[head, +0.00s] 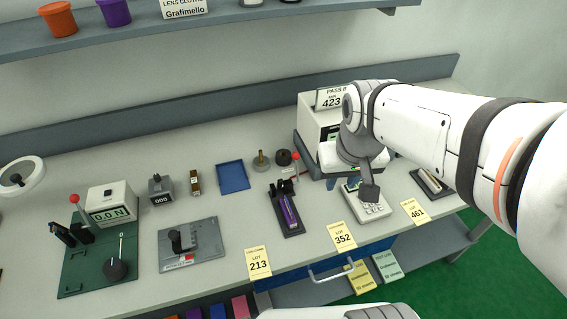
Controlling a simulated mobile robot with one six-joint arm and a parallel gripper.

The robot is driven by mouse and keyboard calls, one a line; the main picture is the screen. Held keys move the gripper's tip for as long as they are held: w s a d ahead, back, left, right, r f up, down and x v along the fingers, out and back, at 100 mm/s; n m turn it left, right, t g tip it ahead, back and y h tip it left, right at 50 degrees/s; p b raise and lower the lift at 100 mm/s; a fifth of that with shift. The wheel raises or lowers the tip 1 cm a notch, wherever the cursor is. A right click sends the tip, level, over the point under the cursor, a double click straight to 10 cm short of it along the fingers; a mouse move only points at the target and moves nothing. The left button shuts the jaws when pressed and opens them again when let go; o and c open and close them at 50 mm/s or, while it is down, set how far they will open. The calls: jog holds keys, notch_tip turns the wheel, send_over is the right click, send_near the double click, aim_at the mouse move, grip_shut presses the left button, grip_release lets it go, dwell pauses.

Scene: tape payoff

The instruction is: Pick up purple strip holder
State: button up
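A purple strip (289,212) lies lengthwise in a narrow dark holder (283,227) on the bench, left of my arm. A red ball (295,156) shows just above the holder's far end. My gripper (369,193) points down over a white keypad box (375,210), to the right of the purple strip and apart from it. Its fingers look like one dark block from here, so whether they are open or shut is unclear. Nothing held shows in it.
A white machine (316,125) stands behind my gripper. A blue tray (232,176) and dark knobs lie left of the holder. Yellow lot cards (258,262) line the front edge. A green-based force gauge (75,282) is at left.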

aim_at(288, 203)
jog(key=shift+w+a+f+n+g+b, duration=0.1)
jog(key=shift+w+a+f+n+g, duration=0.35)
jog(key=shift+w+a+f, duration=2)
jog(key=shift+w+a+f+n+g+b, duration=0.1)
jog(key=shift+w+a+f+n+g, duration=0.5)
jog(key=shift+f, duration=3.6)
jog(key=shift+w+a+f+n+g+b, duration=0.2)
jog(key=shift+w+a+f, duration=1.35)
jog(key=shift+f, duration=1.8)
jog(key=shift+s+a, duration=0.3)
grip_shut()
